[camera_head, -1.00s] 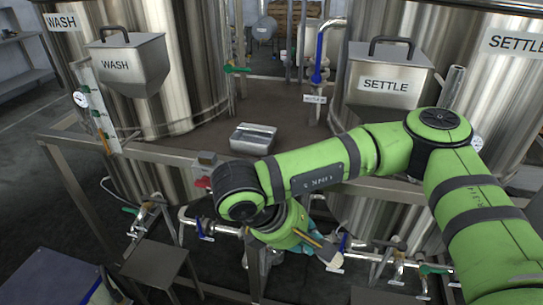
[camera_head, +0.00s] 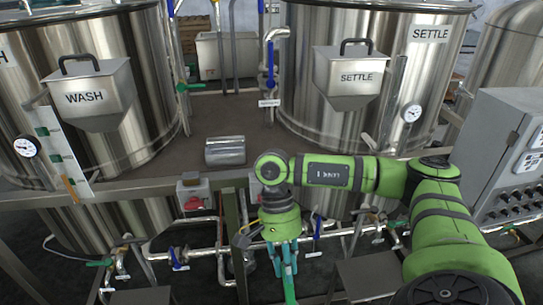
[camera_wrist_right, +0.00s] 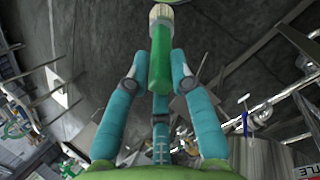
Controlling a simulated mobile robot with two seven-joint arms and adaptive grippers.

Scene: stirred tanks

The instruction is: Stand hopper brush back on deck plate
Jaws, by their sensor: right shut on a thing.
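The hopper brush shows in the right wrist view, with a green handle (camera_wrist_right: 160,65) and a pale bristle end (camera_wrist_right: 161,13) pointing away from the wrist. My right gripper (camera_wrist_right: 159,80) has its teal fingers shut around the handle. In the head view my right gripper (camera_head: 283,258) hangs fingers down in front of the platform's front edge, below deck level. The brush's bristle end is not clear there. The brown deck plate (camera_head: 205,113) lies between the two tanks, behind and above the gripper. My left gripper is out of view.
A metal scoop-like box (camera_head: 225,151) lies on the deck near its front edge. The WASH hopper (camera_head: 98,97) and SETTLE hopper (camera_head: 351,77) hang on the tanks. A red switch (camera_head: 193,202) and pipes sit below the edge. A control cabinet (camera_head: 510,160) stands at right.

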